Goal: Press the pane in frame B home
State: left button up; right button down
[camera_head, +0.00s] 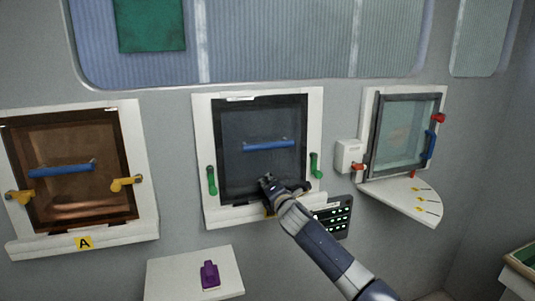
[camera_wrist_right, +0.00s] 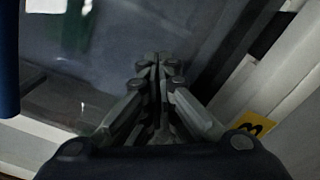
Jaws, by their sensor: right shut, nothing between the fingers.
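Frame B (camera_head: 216,150) is the white frame in the middle of the wall, with a yellow letter tag (camera_wrist_right: 255,126) in the right wrist view. Its dark pane (camera_head: 250,172) stands inside it, with a blue bar handle (camera_head: 268,145) across it. Green latches (camera_head: 212,180) (camera_head: 315,165) stand upright on both sides of the frame. My right gripper (camera_head: 266,180) is shut and empty at the lower part of the pane. In the right wrist view its closed fingertips (camera_wrist_right: 157,62) are in front of the pane; I cannot tell whether they touch it. My left gripper is out of view.
Frame A (camera_head: 142,170) on the left holds a brown pane with yellow latches. A grey-edged pane (camera_head: 400,140) stands open at right above a white shelf (camera_head: 390,197). A purple object (camera_head: 209,274) sits on a low white ledge (camera_head: 165,279). A dark panel (camera_head: 340,219) is behind my right arm.

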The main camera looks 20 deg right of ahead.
jog(key=shift+s+r+p, duration=0.1)
jog(key=shift+s+p, duration=0.4)
jog(key=shift+p, duration=0.1)
jog(key=shift+s+d+p, duration=0.1)
jog(key=shift+s+p, duration=0.45)
jog(key=shift+s, duration=0.15)
jog(key=s+p, duration=0.4)
jog(key=s, duration=0.2)
jog(key=shift+s+r, duration=0.2)
jog(key=shift+s, duration=0.15)
jog(key=shift+d, duration=0.1)
